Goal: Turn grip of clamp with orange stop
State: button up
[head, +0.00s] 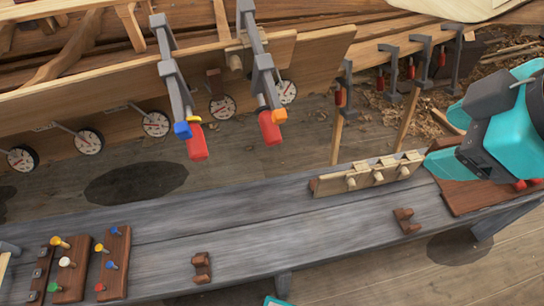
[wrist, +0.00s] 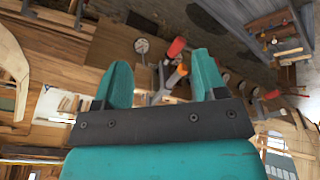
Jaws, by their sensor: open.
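The clamp with the orange stop (head: 279,116) hangs on the hull plank in the head view, with its red grip (head: 270,128) pointing down. Left of it hangs a similar clamp with a blue stop (head: 182,130) and a red grip (head: 197,142). My gripper (wrist: 162,72) is open and empty; its two teal fingers are spread in the wrist view. In the head view it is at the far right, well apart from both clamps. The orange stop (wrist: 183,70) shows between the fingers in the wrist view, beyond them, with red grips near it.
A grey bench (head: 250,220) runs below the hull, carrying a peg rack (head: 368,174) and boards with coloured pegs (head: 70,268). Several round dials (head: 156,124) line the plank. More clamps (head: 420,60) hang at the upper right. Floor space lies between hull and bench.

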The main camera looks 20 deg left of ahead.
jog(key=w+a+f+n+t+b, duration=0.25)
jog(key=f+n+b, duration=0.35)
jog(key=f+b, duration=0.35)
jog(key=n+t+y+b, duration=0.75)
jog(key=n+b, duration=0.85)
jog(key=n, duration=0.5)
send_near(277, 144)
jog(key=r, duration=0.1)
jog(key=shift+g+y, duration=0.3)
jog(key=shift+y, duration=0.15)
jog(key=p+x, duration=0.6)
jog(key=x, duration=0.5)
jog(key=shift+w+d+f+p, duration=0.1)
jog(key=shift+w+p, duration=0.15)
jog(key=shift+p, duration=0.05)
jog(key=shift+w+a+f, duration=0.2)
jog(key=shift+w+a, duration=0.2)
